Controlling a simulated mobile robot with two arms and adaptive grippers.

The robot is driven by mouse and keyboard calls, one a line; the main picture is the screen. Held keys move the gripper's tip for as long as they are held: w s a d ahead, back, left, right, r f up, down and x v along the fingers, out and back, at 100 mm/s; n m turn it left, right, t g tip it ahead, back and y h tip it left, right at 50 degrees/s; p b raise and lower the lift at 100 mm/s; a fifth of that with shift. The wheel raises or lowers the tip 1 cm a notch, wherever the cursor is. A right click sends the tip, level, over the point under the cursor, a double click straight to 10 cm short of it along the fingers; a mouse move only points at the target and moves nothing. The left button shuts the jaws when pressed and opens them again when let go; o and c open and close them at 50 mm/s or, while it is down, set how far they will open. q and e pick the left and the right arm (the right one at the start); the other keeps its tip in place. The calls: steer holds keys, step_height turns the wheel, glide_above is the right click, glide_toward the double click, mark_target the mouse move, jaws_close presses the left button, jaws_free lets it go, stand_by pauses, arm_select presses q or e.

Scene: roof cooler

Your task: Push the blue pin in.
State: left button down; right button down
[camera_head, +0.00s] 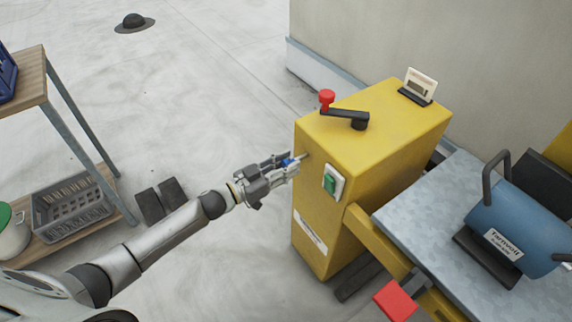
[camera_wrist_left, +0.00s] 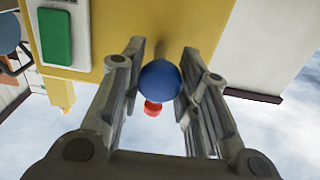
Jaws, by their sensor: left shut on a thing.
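The blue pin (camera_head: 287,162) has a round blue head and a grey shaft that meets the left side of the yellow cabinet (camera_head: 375,125). My left gripper (camera_head: 286,163) is shut on the blue pin, with a finger on each side of its head. In the left wrist view, the blue head (camera_wrist_left: 160,80) sits between the fingers, and the shaft runs behind it to the yellow face. How deep the shaft sits is hidden. My right gripper is not in view.
A green switch (camera_head: 330,183) is on the cabinet's front face. A black crank with a red knob (camera_head: 326,97) is on top. A metal table (camera_head: 440,205) with a blue machine (camera_head: 515,225) stands at right. A wooden shelf (camera_head: 30,85) stands at left; floor between is mostly clear.

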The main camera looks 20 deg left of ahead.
arm_select(q)
steer(key=x, duration=0.3)
steer(key=shift+w+d+r, duration=0.1)
steer(key=shift+w+d, duration=0.1)
steer(key=shift+w, duration=0.05)
steer(key=c, duration=1.4)
jaws_free()
steer(key=o, duration=0.3)
steer(key=shift+w+d, duration=0.15)
steer(key=shift+o, duration=0.2)
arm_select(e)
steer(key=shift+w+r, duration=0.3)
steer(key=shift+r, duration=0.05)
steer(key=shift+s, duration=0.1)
arm_select(q)
steer(key=v, duration=1.2)
